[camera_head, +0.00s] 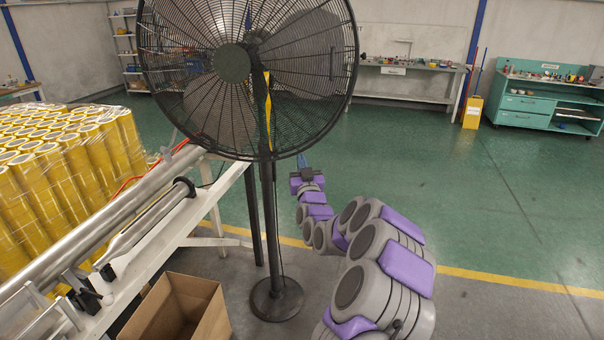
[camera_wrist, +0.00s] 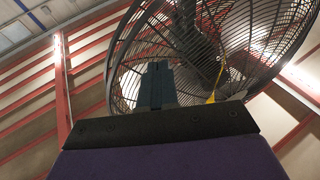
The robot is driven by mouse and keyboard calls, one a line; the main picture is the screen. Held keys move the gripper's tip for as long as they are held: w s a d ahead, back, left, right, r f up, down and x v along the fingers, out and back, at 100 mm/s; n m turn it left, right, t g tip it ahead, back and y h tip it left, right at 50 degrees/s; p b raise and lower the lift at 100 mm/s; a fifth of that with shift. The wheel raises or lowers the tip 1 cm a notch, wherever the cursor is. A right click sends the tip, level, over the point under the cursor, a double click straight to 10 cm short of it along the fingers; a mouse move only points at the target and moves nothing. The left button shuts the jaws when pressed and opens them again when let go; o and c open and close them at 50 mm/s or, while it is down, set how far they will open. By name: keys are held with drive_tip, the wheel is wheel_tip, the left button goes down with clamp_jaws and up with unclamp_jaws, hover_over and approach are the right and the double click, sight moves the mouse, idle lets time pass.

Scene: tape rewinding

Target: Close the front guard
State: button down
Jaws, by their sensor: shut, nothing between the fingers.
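No part is plainly marked as the front guard. The large black pedestal fan (camera_head: 232,64) has a round wire cage that faces me and looks whole; I cannot tell whether it is latched. The tape machine (camera_head: 130,225) at left has a long metal roller and a pale frame; no closed cover shows over its near side. My gripper (camera_head: 303,159) is just right of the fan's pole, below the cage. In the wrist view its fingers (camera_wrist: 157,72) are shut and empty, pointing up, with the fan cage (camera_wrist: 215,50) behind them. I cannot tell whether they touch it.
An open cardboard box (camera_head: 205,300) sits on the floor below the machine, left of the fan's round base (camera_head: 277,299). Yellow tape rolls (camera_head: 60,175) are stacked at left.

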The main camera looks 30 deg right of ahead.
sight(295, 142)
drive_tip(key=x, duration=0.2)
drive_tip(key=a+b+x, duration=0.1)
drive_tip(key=x, duration=0.2)
drive_tip(key=shift+w, duration=0.2)
drive_tip(key=shift+w+d+r, duration=0.25)
drive_tip(key=shift+w+d, duration=0.25)
drive_tip(key=shift+d, duration=0.15)
drive_tip(key=shift+a, duration=0.1)
drive_tip(key=shift+a, duration=0.25)
drive_tip(key=shift+r, duration=0.1)
